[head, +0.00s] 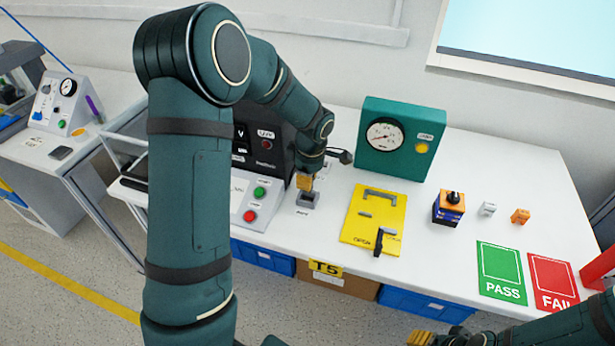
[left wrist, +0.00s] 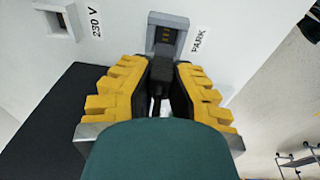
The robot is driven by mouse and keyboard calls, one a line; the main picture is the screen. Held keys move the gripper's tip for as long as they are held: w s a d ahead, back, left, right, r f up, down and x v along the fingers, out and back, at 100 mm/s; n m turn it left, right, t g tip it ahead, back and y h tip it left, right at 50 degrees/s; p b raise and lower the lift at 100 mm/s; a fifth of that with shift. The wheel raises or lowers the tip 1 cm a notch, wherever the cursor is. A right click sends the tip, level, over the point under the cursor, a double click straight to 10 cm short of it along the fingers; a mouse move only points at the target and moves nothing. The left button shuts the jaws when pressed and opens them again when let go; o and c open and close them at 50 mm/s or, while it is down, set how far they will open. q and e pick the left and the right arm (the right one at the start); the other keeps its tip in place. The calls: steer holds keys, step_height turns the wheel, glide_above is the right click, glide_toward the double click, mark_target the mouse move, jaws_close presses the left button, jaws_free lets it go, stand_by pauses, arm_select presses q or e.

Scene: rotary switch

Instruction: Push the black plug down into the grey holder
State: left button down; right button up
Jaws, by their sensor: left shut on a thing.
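My left gripper (head: 305,182) points down at the white bench, just above the small grey holder (head: 308,200). In the left wrist view the yellow-padded fingers (left wrist: 160,82) are shut on the black plug (left wrist: 158,76). The grey holder (left wrist: 167,22), beside a PARK label, lies just beyond the fingertips, with its dark slot partly showing. The plug overlaps the holder's near edge; how deep it sits is hidden.
A black device (head: 262,148) and a button box (head: 256,200) stand left of the holder. A teal gauge box (head: 400,140) is behind right, a yellow plate (head: 372,222) to the right. In the left wrist view a second grey socket (left wrist: 54,22) is marked 230 V.

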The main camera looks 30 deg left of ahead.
arm_select(q)
steer(key=shift+f+b, duration=0.3)
steer(key=shift+f, duration=0.3)
steer(key=shift+b, duration=0.3)
stand_by(1.3)
steer(key=shift+f+b, duration=0.55)
steer(key=shift+f, duration=0.3)
steer(key=shift+f, duration=0.8)
steer(key=c, duration=1)
jaws_free()
steer(key=r, duration=0.4)
steer(key=d+r, duration=0.1)
steer(key=r, duration=0.7)
steer(key=shift+s+d, duration=0.2)
steer(key=shift+s, duration=0.05)
